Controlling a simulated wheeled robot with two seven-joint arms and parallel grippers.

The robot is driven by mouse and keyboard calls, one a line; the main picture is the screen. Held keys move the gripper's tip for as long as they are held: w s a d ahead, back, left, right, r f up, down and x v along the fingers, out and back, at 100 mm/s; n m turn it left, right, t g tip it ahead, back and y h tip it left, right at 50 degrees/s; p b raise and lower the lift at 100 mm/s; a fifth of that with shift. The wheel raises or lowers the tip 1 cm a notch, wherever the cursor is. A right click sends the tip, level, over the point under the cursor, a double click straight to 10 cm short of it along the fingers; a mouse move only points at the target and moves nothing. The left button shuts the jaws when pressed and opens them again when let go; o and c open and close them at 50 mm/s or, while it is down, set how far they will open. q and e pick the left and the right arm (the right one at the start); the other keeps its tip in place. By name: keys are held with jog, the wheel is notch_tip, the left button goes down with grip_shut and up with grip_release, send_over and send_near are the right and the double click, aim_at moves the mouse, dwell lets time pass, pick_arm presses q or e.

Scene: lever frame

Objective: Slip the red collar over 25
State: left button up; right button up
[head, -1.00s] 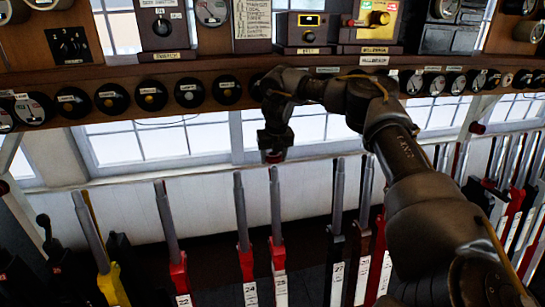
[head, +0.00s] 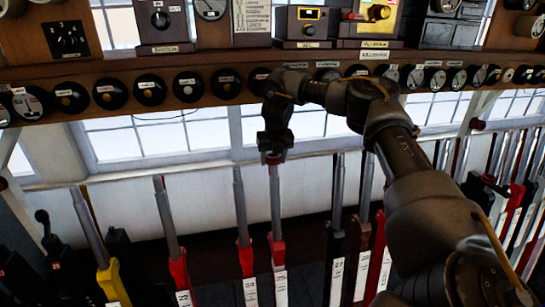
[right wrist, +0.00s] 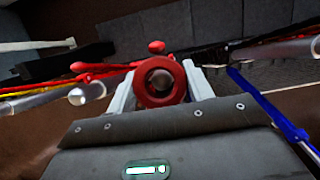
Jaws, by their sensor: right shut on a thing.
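The red collar (right wrist: 138,88) is a thick ring held between the pale fingers of my right gripper (right wrist: 160,88) in the right wrist view. The round grey tip of a lever shows through its hole. In the head view the right gripper (head: 274,154) is shut on the collar at the top of lever 25 (head: 276,205), a grey handle on a red base with a white 25 plate. The handle runs straight down below the collar. I cannot tell whether the collar is around the tip or just above it. My left gripper is not in view.
Lever 24 (head: 241,210) stands close on the left of lever 25, and lever 22 (head: 166,220) further left. Lever 27 (head: 338,195) stands to the right past a gap. A shelf with dials (head: 188,86) runs behind and above.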

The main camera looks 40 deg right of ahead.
aim_at(274, 167)
jog(key=shift+s+a+f+b, duration=0.15)
jog(key=shift+f+b, duration=0.15)
jog(key=shift+f, duration=0.6)
jog(key=shift+s+f+b, duration=0.1)
jog(key=shift+f+b, duration=0.2)
jog(key=shift+f, duration=0.55)
jog(key=o, duration=1.2)
jog(key=shift+c, duration=0.2)
jog(key=p+v, duration=0.2)
jog(key=v, duration=0.1)
jog(key=shift+s+r+p, duration=0.1)
jog(key=shift+r+p, duration=0.05)
jog(key=shift+p, duration=0.15)
jog(key=shift+r, duration=0.15)
jog(key=v, duration=0.5)
jog(key=shift+s+a+r, duration=0.1)
jog(key=shift+r, duration=0.05)
